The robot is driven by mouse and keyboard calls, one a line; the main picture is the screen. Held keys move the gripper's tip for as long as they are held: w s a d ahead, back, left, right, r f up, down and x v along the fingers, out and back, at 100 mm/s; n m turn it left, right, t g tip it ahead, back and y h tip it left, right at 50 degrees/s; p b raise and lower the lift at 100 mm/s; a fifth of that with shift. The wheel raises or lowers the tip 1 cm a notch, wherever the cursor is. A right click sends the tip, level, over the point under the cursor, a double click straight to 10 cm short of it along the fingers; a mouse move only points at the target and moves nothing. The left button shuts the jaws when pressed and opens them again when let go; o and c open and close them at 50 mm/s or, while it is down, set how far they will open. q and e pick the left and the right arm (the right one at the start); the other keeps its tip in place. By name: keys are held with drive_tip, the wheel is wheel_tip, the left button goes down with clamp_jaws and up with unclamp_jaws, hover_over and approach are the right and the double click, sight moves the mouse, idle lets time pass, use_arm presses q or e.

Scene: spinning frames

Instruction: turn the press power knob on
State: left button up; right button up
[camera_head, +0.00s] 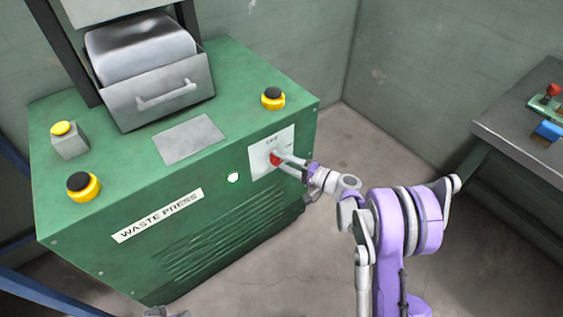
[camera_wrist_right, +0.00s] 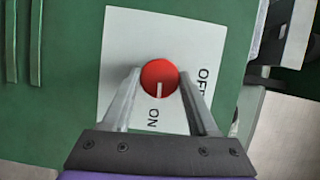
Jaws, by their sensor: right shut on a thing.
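The red power knob (camera_head: 275,159) sits on a white plate (camera_head: 262,146) on the front of the green waste press (camera_head: 230,92). In the right wrist view the round knob (camera_wrist_right: 159,74) carries a white line that points down toward the word ON; the word OFF is to its right on the plate (camera_wrist_right: 130,40). My right gripper (camera_head: 281,157) is shut on the knob, with one finger on each side in the wrist view (camera_wrist_right: 159,82).
A small whitish lamp (camera_head: 233,177) is left of the plate. Yellow-and-black buttons (camera_head: 273,98) and a yellow button on a grey box (camera_head: 69,140) are on the press top. A grey table (camera_head: 510,122) stands at right. The floor between is clear.

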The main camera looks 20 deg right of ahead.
drive_tip(key=shift+m, duration=0.4)
drive_tip(key=o, duration=1.3)
drive_tip(key=shift+o, duration=0.2)
drive_tip(key=v, duration=1)
drive_tip(key=shift+s+d+p, duration=0.3)
drive_tip(key=shift+p, duration=0.15)
